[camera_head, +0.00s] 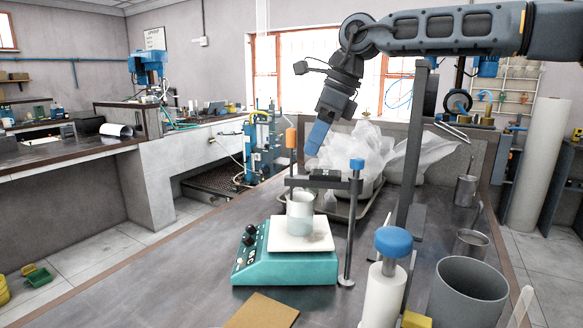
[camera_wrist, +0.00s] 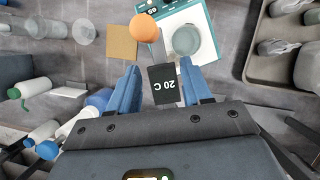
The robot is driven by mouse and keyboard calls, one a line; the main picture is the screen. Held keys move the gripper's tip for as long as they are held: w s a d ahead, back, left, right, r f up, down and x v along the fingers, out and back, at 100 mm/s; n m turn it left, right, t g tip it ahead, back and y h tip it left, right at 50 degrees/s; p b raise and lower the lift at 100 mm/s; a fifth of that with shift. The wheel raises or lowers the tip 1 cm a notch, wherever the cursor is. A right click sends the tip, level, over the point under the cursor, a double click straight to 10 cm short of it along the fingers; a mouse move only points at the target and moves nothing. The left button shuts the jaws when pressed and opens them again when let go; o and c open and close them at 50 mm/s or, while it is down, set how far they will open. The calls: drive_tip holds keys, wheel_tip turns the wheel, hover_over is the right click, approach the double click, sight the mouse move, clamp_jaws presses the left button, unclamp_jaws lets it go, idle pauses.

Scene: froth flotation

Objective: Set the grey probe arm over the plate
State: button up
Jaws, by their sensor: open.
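The grey probe arm (camera_head: 345,184) is a level bar on an upright rod with a blue knob (camera_head: 357,163). It carries a black box, reading "20 C" in the wrist view (camera_wrist: 163,88), and an orange knob (camera_head: 291,138) at its far end. The white plate (camera_head: 314,240) tops a teal stirrer (camera_head: 286,266) and bears a beaker (camera_head: 300,213). In the wrist view the orange knob overlaps the plate's edge, beside the uncovered beaker. My gripper (camera_head: 312,150) is open above the arm, its blue fingers either side of the box in the wrist view (camera_wrist: 158,78). Contact cannot be told.
A tray with plastic-wrapped items (camera_head: 350,150) lies behind the stirrer. A blue-capped white bottle (camera_head: 384,285), a dark upright post (camera_head: 412,180) and a grey cylinder (camera_head: 467,293) stand on the right. A brown square (camera_head: 262,312) lies in front. The bench's left front is clear.

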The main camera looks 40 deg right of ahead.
sight(299, 176)
drive_tip(key=shift+p+x, duration=0.7)
drive_tip(key=shift+x, duration=3.1)
clamp_jaws()
